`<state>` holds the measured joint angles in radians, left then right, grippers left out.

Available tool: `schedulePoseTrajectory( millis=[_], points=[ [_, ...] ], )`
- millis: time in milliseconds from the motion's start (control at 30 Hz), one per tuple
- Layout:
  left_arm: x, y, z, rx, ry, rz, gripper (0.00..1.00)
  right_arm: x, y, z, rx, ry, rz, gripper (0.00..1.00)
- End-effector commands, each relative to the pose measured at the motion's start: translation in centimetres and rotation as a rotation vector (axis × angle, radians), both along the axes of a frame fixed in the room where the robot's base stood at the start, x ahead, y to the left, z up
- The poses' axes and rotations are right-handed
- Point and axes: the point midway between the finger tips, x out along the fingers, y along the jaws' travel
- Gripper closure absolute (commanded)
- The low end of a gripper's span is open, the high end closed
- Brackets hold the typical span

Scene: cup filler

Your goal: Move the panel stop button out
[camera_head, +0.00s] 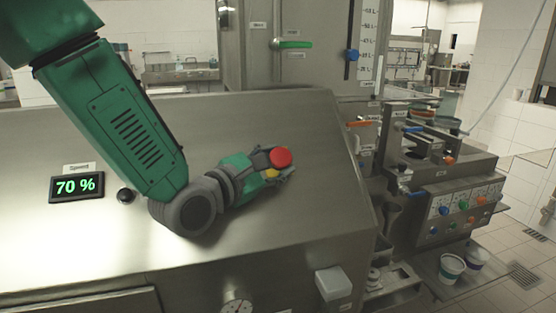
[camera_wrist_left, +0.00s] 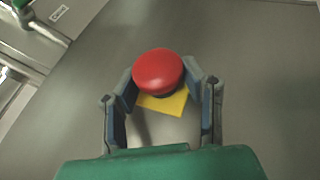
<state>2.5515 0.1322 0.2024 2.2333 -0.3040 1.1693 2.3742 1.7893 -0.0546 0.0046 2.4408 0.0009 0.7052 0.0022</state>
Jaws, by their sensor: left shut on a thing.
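The panel stop button is a red mushroom head (camera_head: 281,157) on a yellow base (camera_head: 271,174), on the sloped steel panel (camera_head: 260,120). In the left wrist view the red head (camera_wrist_left: 158,75) sits between the fingertips, with its yellow plate (camera_wrist_left: 163,102) below. My left gripper (camera_head: 277,165) is at the button, its two fingers (camera_wrist_left: 161,85) on either side of the red head and shut on it. The button's stem is mostly hidden under the head. My right gripper is not in view.
A display reading 70 % (camera_head: 77,186) and a black knob (camera_head: 126,195) are on the panel's left. A steel cabinet with a green-handled lever (camera_head: 294,44) rises behind. A filler unit with coloured buttons (camera_head: 463,205) and buckets (camera_head: 452,266) stand to the right.

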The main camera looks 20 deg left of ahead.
Motion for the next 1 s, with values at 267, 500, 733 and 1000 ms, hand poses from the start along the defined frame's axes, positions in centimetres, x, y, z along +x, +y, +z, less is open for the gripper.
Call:
schedulePoseTrajectory(
  millis=[267,500,733,1000],
  points=[
    [-0.1,-0.6,1.5,-0.016,-0.02,-0.009,1.0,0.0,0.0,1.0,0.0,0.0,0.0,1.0],
    [-0.5,-1.0,2.2,-0.008,-0.031,-0.009,1.0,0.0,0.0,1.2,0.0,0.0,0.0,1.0],
    [-0.5,-1.1,2.3,-0.007,-0.035,-0.013,1.0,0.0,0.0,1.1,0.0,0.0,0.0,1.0],
    [-0.5,-0.8,1.7,-0.006,-0.022,-0.011,0.42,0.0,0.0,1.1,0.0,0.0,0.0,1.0]
  ],
)
